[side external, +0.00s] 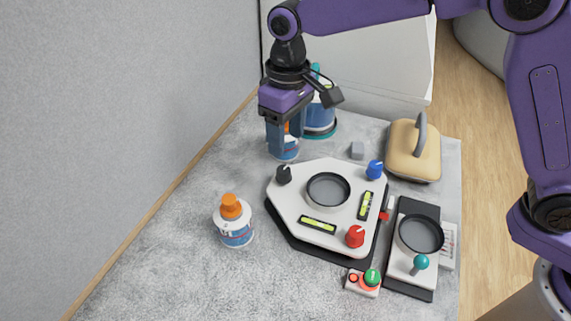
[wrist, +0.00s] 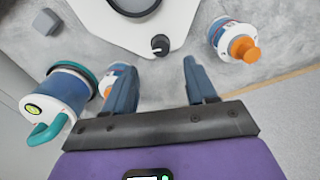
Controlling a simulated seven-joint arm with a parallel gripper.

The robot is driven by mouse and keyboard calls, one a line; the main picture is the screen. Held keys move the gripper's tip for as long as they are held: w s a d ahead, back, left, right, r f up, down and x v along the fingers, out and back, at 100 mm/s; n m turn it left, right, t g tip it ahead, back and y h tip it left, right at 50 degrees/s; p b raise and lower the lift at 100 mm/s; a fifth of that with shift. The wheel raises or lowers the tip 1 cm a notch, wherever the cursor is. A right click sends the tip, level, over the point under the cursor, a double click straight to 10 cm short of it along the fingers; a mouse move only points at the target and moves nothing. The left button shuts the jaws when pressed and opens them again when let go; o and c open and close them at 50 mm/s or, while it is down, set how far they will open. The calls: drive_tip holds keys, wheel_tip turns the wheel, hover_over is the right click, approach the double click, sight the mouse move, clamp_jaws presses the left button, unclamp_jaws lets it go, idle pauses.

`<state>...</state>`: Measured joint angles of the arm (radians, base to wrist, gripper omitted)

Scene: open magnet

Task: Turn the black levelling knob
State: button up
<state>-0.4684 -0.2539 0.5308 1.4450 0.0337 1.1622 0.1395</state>
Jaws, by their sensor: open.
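The black levelling knob (side external: 284,174) stands on the left corner of a white levelling plate (side external: 290,196), which also carries a blue knob (side external: 375,169) and a red knob (side external: 355,237). In the wrist view the black knob (wrist: 160,45) lies ahead of the fingertips, roughly centred between them. My gripper (side external: 283,150) is open, pointing down behind the knob and apart from it. Its two blue fingers (wrist: 158,72) show nothing between them. How high the fingertips are above the table is hard to tell.
An orange-capped bottle (wrist: 240,46) stands right of the fingers; another (wrist: 115,75) is partly hidden by the left finger. A teal-handled canister (wrist: 58,98) stands farther left. A grey block (side external: 357,150) and a beige handled case (side external: 413,152) lie behind the plate.

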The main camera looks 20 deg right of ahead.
sight(285, 171)
wheel_tip(285, 171, down, 8)
drive_tip(key=shift+s+a+f, duration=0.1)
drive_tip(key=shift+a+f, duration=0.05)
drive_tip(key=shift+f, duration=0.05)
drive_tip(key=shift+c, duration=0.3)
clamp_jaws()
